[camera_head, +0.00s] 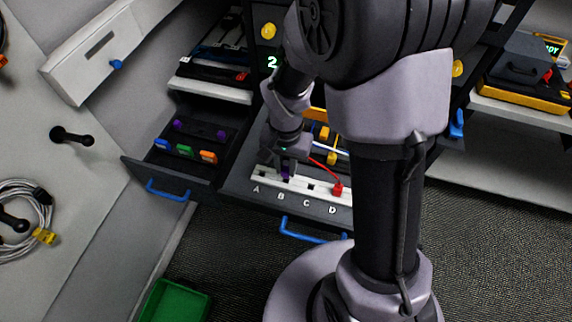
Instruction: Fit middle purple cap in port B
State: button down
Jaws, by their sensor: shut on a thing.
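My gripper (287,160) points down over the white port strip (298,186), which is lettered A, B, C and D along its front. It is shut on a small purple cap (286,173). The cap is at the strip above the letter B; whether it is seated in the port or just over it cannot be told. Two other purple caps, one on the left (178,124) and one on the right (221,134), sit in the open left drawer (147,172), with a gap between them.
A red plug (338,189) with a red cable stands at D. Blue (162,145), green (184,151) and orange (208,157) pieces lie in the left drawer. Yellow plugs (324,133) lie behind the strip. A green bin (174,301) is on the floor. My arm hides the right side.

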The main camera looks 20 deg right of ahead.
jog(key=shift+f+b, duration=1.35)
jog(key=shift+f, duration=0.1)
dwell(1.0)
jog(key=c, duration=1.2)
grip_release()
jog(key=o, duration=0.5)
notch_tip(320, 180, up, 7)
jog(key=p, duration=0.6)
jog(key=shift+r, duration=0.1)
